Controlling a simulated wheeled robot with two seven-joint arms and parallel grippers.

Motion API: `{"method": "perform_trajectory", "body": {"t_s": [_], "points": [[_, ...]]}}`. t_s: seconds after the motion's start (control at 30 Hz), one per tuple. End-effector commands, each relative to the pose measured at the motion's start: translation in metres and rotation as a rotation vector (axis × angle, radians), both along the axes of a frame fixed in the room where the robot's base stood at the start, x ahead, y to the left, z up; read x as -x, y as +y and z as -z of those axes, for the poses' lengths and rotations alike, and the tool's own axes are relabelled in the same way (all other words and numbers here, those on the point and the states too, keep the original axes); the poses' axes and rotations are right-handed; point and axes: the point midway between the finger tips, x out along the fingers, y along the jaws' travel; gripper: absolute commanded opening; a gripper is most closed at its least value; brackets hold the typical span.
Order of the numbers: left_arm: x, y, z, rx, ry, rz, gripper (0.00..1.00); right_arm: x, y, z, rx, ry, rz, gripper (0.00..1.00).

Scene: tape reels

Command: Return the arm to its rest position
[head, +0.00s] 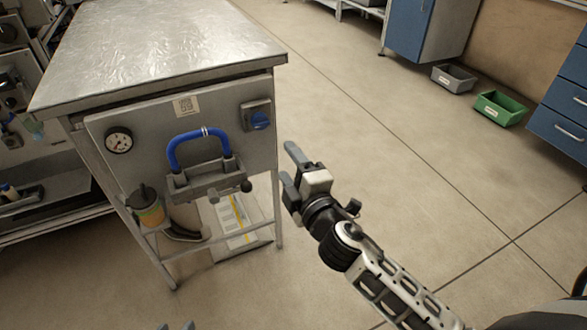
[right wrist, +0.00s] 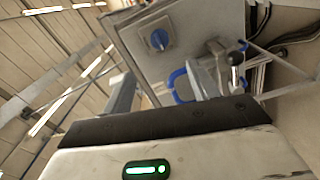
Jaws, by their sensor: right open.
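My right gripper (head: 289,172) is open and empty in the head view. It is just right of the metal workbench (head: 165,45), apart from it, with its fingers toward the bench's end panel. Its arm comes in from the lower right. Only small tips of my left gripper (head: 176,326) show at the bottom edge of the head view, and the rest is out of frame. In the right wrist view, the panel's blue knob (right wrist: 158,40) and the blue handle (right wrist: 180,86) show beyond the gripper body.
The end panel carries a gauge (head: 118,140), a blue handle (head: 200,135) and a blue knob (head: 260,120). A bottle (head: 148,212) hangs by the bench's left leg. Grey (head: 454,77) and green (head: 500,107) bins lie on the floor near blue cabinets. Floor right of the bench is clear.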

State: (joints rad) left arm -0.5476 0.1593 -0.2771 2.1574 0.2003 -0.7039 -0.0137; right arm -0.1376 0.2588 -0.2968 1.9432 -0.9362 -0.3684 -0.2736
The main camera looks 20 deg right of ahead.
Motion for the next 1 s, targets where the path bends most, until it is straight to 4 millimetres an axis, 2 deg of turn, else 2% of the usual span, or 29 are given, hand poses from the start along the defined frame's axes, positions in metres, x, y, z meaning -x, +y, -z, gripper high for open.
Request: {"method": "perform_trajectory", "body": {"t_s": [0.2, 0.7, 0.77, 0.87, 1.0], "points": [[0.0, 0.0, 0.0, 0.001, 0.0, -0.001, 0.36, 0.014, -0.001, 0.0, 0.001, 0.0, 0.001, 0.59], [0.004, -0.002, -0.003, 0.005, 0.005, -0.002, 0.36, 0.016, 0.0, -0.002, -0.016, 0.01, 0.0, 0.59], [0.004, 0.0, -0.013, 0.002, 0.001, -0.007, 0.36, 0.022, 0.0, -0.004, -0.067, 0.039, 0.001, 0.59], [0.005, 0.006, -0.044, -0.008, -0.015, -0.024, 0.36, 0.042, 0.004, -0.01, -0.255, 0.145, 0.01, 0.59], [0.008, 0.018, -0.097, -0.031, -0.052, -0.056, 0.36, 0.091, 0.015, -0.017, -0.654, 0.362, 0.058, 0.59]]}}
